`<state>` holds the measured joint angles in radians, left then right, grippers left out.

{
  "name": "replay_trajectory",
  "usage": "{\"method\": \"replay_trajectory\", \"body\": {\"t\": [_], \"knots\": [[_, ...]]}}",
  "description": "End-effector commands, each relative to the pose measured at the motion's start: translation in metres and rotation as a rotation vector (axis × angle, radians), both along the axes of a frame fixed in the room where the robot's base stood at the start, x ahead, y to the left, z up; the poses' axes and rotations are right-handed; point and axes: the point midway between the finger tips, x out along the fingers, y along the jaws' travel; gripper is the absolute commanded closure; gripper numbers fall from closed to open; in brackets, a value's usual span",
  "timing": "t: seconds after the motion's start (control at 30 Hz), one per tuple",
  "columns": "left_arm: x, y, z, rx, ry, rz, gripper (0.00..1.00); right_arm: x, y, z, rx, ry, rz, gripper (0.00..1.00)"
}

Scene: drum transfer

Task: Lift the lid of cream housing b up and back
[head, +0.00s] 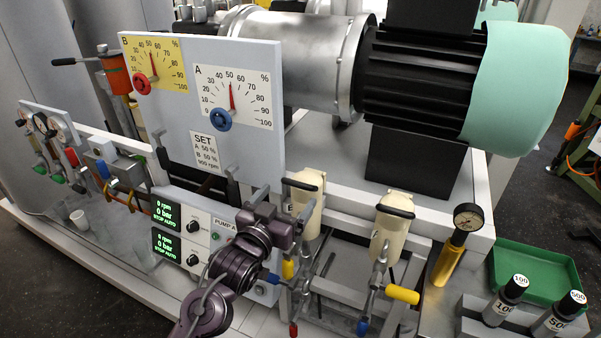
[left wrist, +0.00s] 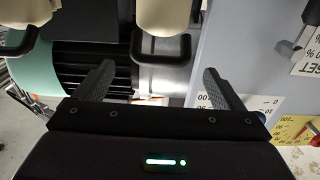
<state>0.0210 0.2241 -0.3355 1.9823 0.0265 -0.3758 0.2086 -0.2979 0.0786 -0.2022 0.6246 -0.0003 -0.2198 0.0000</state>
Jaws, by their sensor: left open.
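Two cream housings with black bar handles stand at the front of the machine. The left one, cream housing b (head: 308,216), has a partly hidden letter beside it that looks like B. Its lid looks shut, with the black handle (head: 305,182) across the top. My left gripper (head: 290,196) is open and empty just left of and in front of this housing. In the left wrist view, cream housing b (left wrist: 165,14) and its handle (left wrist: 160,56) show ahead, between the spread fingers (left wrist: 158,70) and apart from them. My right gripper is not in view.
The second cream housing (head: 387,238) stands close to the right. The dial panel (head: 190,110) rises behind my left gripper, and the pump display box (head: 200,235) is at its left.

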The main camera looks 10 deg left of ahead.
Motion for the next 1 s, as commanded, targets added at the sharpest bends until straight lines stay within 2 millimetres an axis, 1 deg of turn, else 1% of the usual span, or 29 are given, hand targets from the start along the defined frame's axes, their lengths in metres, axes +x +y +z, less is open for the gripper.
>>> {"method": "replay_trajectory", "body": {"t": [0.03, 0.07, 0.23, 0.4, 0.5, 0.63, 0.9, 0.93, 1.0], "knots": [[0.004, -0.002, 0.006, -0.004, -0.011, -0.003, 0.10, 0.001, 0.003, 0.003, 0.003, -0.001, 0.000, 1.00], [0.006, -0.003, 0.008, -0.005, -0.016, -0.004, 0.10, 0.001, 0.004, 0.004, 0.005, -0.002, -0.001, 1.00], [0.031, -0.011, 0.009, -0.006, -0.016, -0.003, 0.10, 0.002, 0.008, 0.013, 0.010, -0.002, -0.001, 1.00], [0.055, -0.019, 0.008, -0.006, -0.014, -0.003, 0.10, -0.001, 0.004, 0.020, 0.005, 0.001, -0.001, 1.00], [0.065, -0.022, 0.006, -0.006, -0.013, -0.003, 0.10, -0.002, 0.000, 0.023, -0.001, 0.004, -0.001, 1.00], [0.072, -0.024, 0.005, -0.005, -0.013, -0.003, 0.10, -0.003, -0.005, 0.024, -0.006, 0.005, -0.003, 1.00], [0.073, -0.025, 0.004, -0.005, -0.013, -0.003, 0.10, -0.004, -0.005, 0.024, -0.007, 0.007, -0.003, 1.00], [0.073, -0.025, 0.004, -0.005, -0.013, -0.003, 0.12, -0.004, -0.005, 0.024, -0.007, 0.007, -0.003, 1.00], [0.073, -0.025, 0.004, -0.005, -0.013, -0.003, 0.22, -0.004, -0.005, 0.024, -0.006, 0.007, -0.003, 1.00]]}}
